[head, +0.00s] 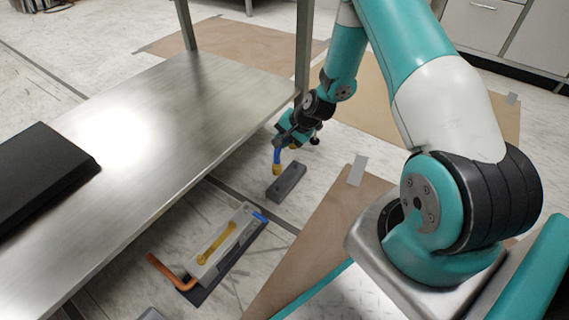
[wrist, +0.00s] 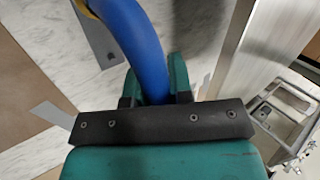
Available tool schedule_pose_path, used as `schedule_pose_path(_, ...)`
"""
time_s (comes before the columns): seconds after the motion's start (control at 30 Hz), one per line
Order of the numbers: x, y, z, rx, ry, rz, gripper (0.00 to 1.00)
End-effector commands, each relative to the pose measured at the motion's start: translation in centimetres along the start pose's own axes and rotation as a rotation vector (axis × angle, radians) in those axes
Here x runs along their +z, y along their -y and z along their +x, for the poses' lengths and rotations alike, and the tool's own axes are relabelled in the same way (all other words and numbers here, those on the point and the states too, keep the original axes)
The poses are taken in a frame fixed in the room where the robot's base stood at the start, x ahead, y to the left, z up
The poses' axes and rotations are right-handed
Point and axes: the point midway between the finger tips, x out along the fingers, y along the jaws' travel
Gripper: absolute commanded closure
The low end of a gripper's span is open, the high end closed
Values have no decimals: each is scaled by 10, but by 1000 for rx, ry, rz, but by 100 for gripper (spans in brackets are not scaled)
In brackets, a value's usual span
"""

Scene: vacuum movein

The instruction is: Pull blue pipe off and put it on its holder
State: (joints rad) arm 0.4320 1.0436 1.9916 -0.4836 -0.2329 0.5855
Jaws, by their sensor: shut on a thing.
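The blue pipe (head: 277,157) is curved and has a yellow end (head: 277,170) that points down. My gripper (head: 290,140) is shut on the pipe's upper part. In the wrist view the blue pipe (wrist: 140,45) runs up and left from between the teal fingers (wrist: 160,82). A dark grey block (head: 288,181) with holes in its top lies on the floor just below the pipe's lower end. I cannot tell whether the pipe touches the block. A light grey unit (head: 225,243) on a dark base carries a yellow pipe (head: 215,244) and has a blue mark at its far end.
An orange pipe (head: 170,272) lies at the unit's near end. A metal table (head: 190,115) with legs stands on the left, close to my gripper. A black slab (head: 40,175) rests on it. Brown sheets (head: 325,225) cover parts of the floor.

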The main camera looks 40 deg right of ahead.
Motion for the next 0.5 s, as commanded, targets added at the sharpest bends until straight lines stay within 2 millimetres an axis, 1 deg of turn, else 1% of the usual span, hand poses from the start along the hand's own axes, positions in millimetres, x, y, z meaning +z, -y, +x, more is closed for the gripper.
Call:
schedule_pose_path(0.03, -6, -13, 21, -2, -30, 41, 100)
schedule_pose_path(0.1, -12, -20, 31, -2, -63, 91, 100)
schedule_pose_path(0.23, -18, -25, 39, -2, -94, 138, 100)
schedule_pose_path(0.5, -18, -31, 48, -2, -98, 146, 100)
